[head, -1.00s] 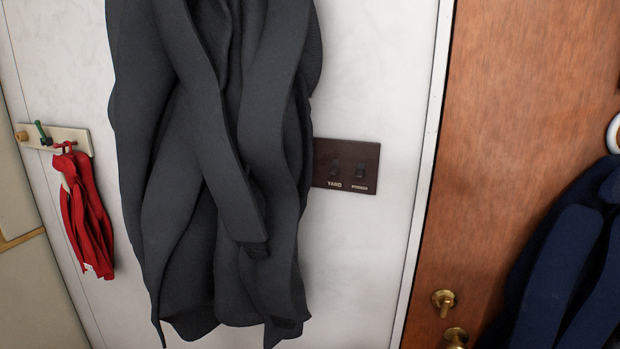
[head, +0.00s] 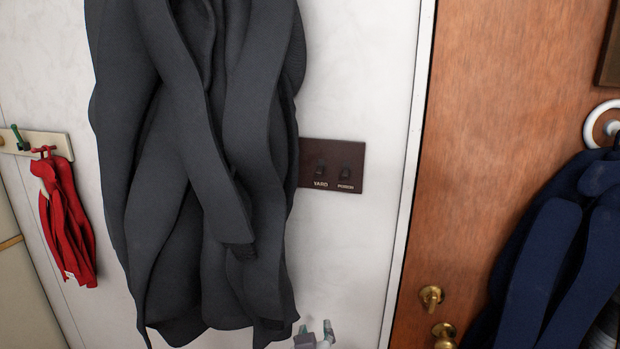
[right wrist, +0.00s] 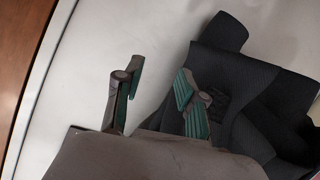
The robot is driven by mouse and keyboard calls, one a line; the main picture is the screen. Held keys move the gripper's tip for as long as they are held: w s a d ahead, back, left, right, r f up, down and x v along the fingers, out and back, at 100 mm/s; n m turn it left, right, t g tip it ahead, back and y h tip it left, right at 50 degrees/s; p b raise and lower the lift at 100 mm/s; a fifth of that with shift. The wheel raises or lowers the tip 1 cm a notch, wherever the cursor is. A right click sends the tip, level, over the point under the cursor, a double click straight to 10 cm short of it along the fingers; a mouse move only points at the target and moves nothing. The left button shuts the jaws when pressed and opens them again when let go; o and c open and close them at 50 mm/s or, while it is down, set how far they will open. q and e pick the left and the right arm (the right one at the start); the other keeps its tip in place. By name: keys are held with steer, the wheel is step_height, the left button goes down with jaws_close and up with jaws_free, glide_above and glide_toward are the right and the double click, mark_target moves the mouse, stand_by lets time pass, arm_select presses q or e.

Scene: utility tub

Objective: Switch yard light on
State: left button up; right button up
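A dark brown switch plate (head: 333,166) is on the white wall, just right of a hanging dark grey coat. It has two dark rocker switches; the left one (head: 320,171) is marked YARD, and the label under the right one (head: 345,172) is too small to read. The coat's edge meets the plate's left side. My right gripper (head: 317,330) shows at the bottom edge of the head view, below the plate and beside the coat's hem. In the right wrist view its fingers (right wrist: 158,100) are apart with nothing between them. My left gripper is not in view.
The dark grey coat (head: 190,180) hangs over much of the wall. A red cloth (head: 66,220) hangs from a peg rail at left. A wooden door (head: 500,110) with brass knobs (head: 431,297) and a navy garment (head: 560,250) are at right. The wall below the plate is bare.

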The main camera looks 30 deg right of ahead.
steer(key=w+r+m+t+h, duration=0.1)
steer(key=w+r+m+h, duration=0.1)
steer(key=r, duration=0.5)
steer(key=w+r+m+t+h, duration=0.1)
steer(key=w+r+t+h, duration=0.15)
steer(key=r, duration=0.35)
steer(key=m+h, duration=0.2)
steer(key=h, duration=0.2)
glide_toward(318, 173)
steer(key=p+x, duration=0.6)
steer(key=x, duration=0.1)
steer(key=shift+w+d+r+p, duration=0.1)
steer(key=shift+d+r+p, duration=0.1)
steer(key=shift+p, duration=0.15)
steer(key=shift+w+d, duration=0.4)
jaws_close()
